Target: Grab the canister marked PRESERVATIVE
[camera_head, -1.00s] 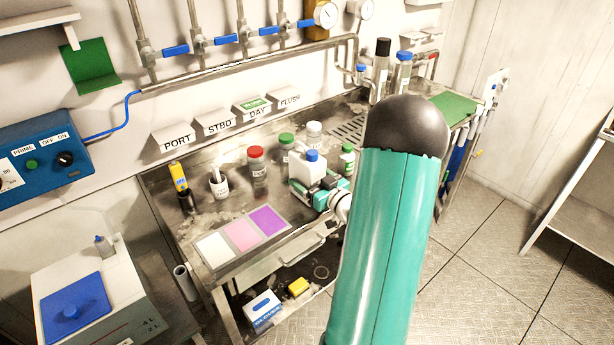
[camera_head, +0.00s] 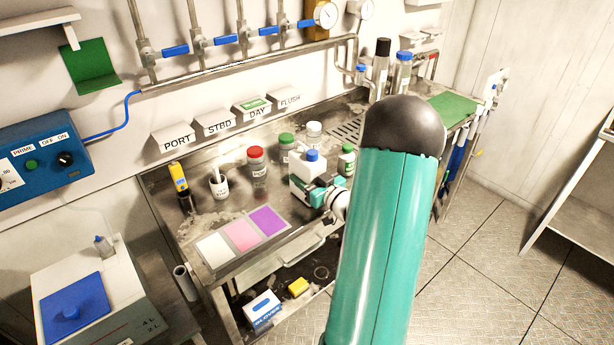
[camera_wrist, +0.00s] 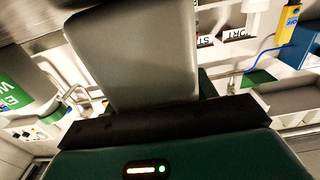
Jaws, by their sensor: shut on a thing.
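A white canister (camera_head: 302,180) with a blue cap stands out near the front edge of the steel bench in the head view, looking roughly upright. Its marking is too small to read. My teal gripper (camera_head: 318,194) is shut on its lower right side and hides part of it. I cannot tell whether its base touches the bench. In the wrist view a pale, blank face of the held canister (camera_wrist: 135,60) fills the space before my gripper (camera_wrist: 155,118); no lettering shows on it.
Close around the canister are a red-capped jar (camera_head: 257,165), a green-capped jar (camera_head: 286,148), a white-capped jar (camera_head: 314,133) and a green-capped bottle (camera_head: 346,160). Coloured pads (camera_head: 240,236) lie at front left. Tall bottles (camera_head: 381,72) stand behind my arm.

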